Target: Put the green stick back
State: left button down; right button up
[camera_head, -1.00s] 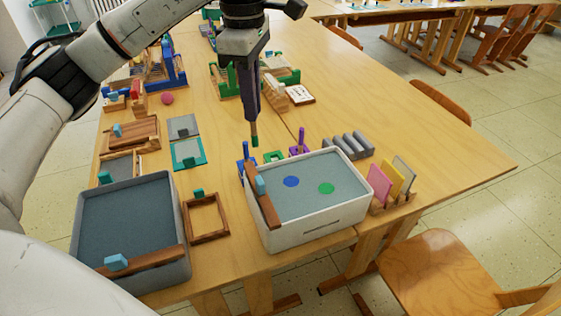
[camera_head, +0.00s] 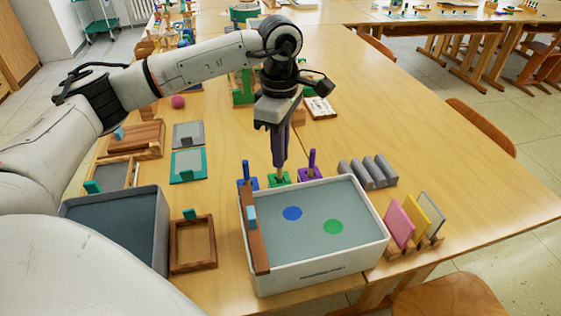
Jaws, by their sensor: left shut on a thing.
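My left gripper (camera_head: 279,164) points straight down, its fingers shut on the green stick, just behind the white bin. Only a short lower bit of the green stick (camera_head: 280,174) shows below the fingertips. It is upright and at the green holder (camera_head: 287,179); whether its end is in the hole cannot be told. The blue holder (camera_head: 243,182) with its blue stick stands to the left, and the purple holder (camera_head: 316,173) with its upright purple stick to the right. My right gripper is out of view.
The white bin (camera_head: 377,240), holding grey-blue material with a blue and a green disc, stands directly in front of the holders. Grey cylinders (camera_head: 367,174) and a rack of coloured panels (camera_head: 412,221) are to the right.

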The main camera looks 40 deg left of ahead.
pick_arm(q)
jog(key=shift+f, duration=1.55)
jog(key=c, duration=1.8)
grip_release()
jog(key=shift+c, duration=0.2)
notch_tip(320, 180, up, 12)
jog(key=shift+r, duration=0.15)
